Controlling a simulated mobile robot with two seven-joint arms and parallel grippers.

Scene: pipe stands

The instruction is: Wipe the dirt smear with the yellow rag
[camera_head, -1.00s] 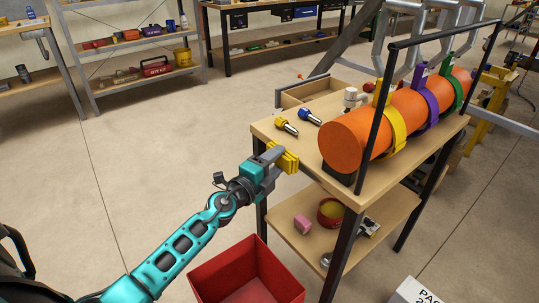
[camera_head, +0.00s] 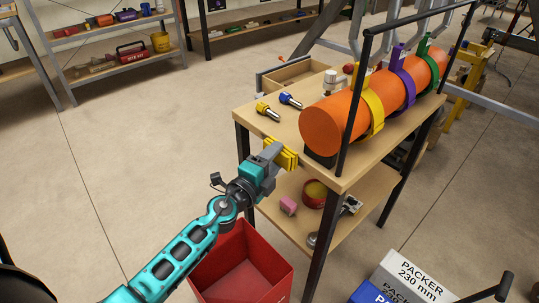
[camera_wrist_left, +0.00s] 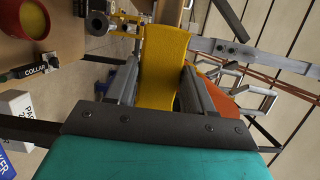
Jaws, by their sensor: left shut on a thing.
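My left gripper (camera_head: 272,160) is shut on the yellow rag (camera_head: 283,153), at the near left edge of the bench top (camera_head: 290,141). In the left wrist view the rag (camera_wrist_left: 163,55) is a yellow block between the two fingers. The large orange pipe (camera_head: 323,124) lies on the bench, to the right of the rag and apart from it. I cannot make out the dirt smear in either view.
A yellow bolt (camera_head: 266,111) and a blue bolt (camera_head: 290,100) lie on the bench. A black post (camera_head: 355,95) rises by the pipe. Below are a red bin (camera_head: 240,262), a shelf with a pink block (camera_head: 288,205), and packer boxes (camera_head: 412,280).

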